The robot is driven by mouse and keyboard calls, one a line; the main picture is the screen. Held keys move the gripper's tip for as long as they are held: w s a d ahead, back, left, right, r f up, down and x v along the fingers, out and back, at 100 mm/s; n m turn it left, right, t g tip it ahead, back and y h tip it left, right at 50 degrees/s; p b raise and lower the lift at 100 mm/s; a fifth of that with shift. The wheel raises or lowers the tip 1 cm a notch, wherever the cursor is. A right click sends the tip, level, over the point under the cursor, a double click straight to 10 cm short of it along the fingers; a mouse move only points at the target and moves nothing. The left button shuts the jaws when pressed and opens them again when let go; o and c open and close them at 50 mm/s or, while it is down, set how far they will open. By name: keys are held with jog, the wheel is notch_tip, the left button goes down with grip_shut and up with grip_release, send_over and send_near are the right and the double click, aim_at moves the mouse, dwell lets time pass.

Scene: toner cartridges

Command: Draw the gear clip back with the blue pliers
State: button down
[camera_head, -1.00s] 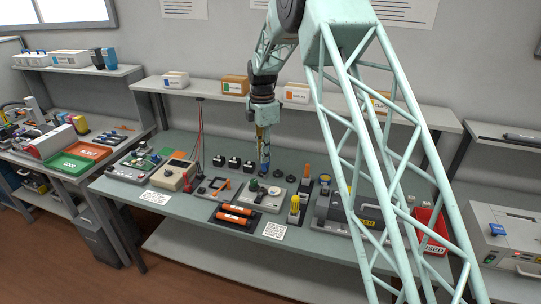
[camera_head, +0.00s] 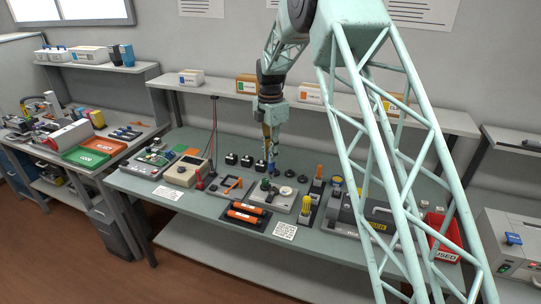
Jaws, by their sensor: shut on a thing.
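My gripper (camera_head: 271,130) is shut on the blue pliers (camera_head: 270,158), which hang upright below it over the middle of the bench. Their lower end is just above or at a pale grey fixture (camera_head: 284,203) that carries a dark green gear-like part (camera_head: 266,184). The gear clip is too small to make out. I cannot tell whether the plier tips touch anything.
An orange cartridge pair (camera_head: 246,213) lies on a dark tray in front. A yellow tool holder (camera_head: 306,207) stands right of the fixture. A grey machine (camera_head: 350,212) and a red USED bin (camera_head: 442,240) are farther right. Several small black blocks stand behind.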

aim_at(271, 166)
jog(key=shift+f, duration=0.15)
jog(key=shift+f+b, duration=1.85)
jog(key=shift+f, duration=2.35)
jog(key=shift+s+a, duration=0.35)
jog(key=shift+s, duration=0.35)
jog(key=shift+w+d, duration=0.1)
jog(key=shift+w, duration=0.1)
jog(key=shift+r, duration=0.1)
notch_tip(271, 166, up, 8)
jog(key=p, duration=0.3)
dwell(0.9)
dwell(0.3)
